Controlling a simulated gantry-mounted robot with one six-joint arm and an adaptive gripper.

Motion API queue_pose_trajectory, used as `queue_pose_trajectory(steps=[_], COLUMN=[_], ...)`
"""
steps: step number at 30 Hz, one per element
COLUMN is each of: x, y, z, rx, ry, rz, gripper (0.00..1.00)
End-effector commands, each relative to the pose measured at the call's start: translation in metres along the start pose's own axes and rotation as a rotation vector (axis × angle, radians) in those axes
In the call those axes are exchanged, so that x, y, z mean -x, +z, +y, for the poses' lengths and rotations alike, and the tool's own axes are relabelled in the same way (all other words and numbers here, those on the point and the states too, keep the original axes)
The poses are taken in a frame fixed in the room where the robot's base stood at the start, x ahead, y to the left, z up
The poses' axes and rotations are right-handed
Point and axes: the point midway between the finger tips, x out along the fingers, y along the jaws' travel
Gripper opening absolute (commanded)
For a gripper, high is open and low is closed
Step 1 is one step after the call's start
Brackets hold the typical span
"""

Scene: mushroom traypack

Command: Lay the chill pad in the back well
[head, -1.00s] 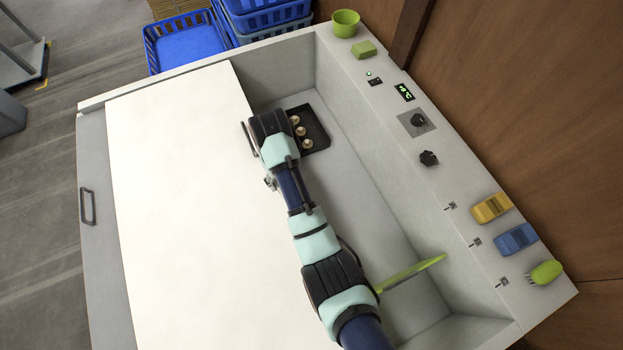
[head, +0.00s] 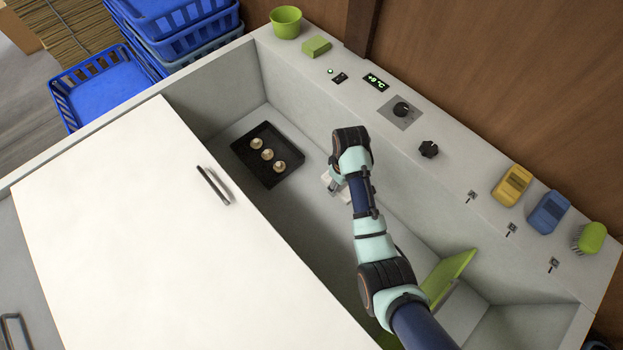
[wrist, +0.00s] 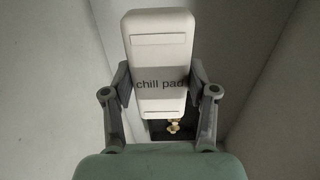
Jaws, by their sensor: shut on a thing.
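The chill pad (wrist: 160,55) is a white block with a grey labelled band. My gripper (wrist: 160,88) is shut on its two long sides in the wrist view, label facing the camera. In the head view my gripper (head: 338,184) and a partly hidden piece of the white pad (head: 328,181) are inside the open chest, right of the black tray. The tray (head: 266,182) holds three pale mushrooms (head: 267,154). A green upright panel (head: 455,270) crosses the chest at the lower right, partly hidden by my arm. I cannot tell which compartment is the back well.
A white lid (head: 130,230) with a handle (head: 213,185) covers the chest's left side. The right ledge carries a green cup (head: 286,22), a green sponge (head: 317,46), knobs, yellow and blue items and a brush (head: 590,237). Blue crates (head: 97,85) stand outside. Bare floor lies beside the tray.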

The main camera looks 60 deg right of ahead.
Motion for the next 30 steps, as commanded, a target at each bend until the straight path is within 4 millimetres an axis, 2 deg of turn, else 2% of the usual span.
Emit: queue_pose_trajectory(steps=[3, 5, 15, 18, 21, 27, 30], x=[-0.003, -0.013, -0.121, -0.144, -0.155, -0.159, -0.175], y=[0.000, 0.000, 0.000, 0.000, -0.001, -0.001, 0.000], z=[0.000, 0.000, 0.000, 0.000, 0.000, 0.000, 0.000], rx=[0.000, 0.000, 0.000, 0.000, 0.000, 0.000, 0.000], ry=[0.000, 0.000, -0.001, 0.000, 0.000, 0.001, 0.000], rz=[0.000, -0.001, -0.001, -0.001, 0.000, 0.001, -0.001], gripper=[0.15, 0.15, 0.15, 0.15, 0.15, 0.15, 0.15])
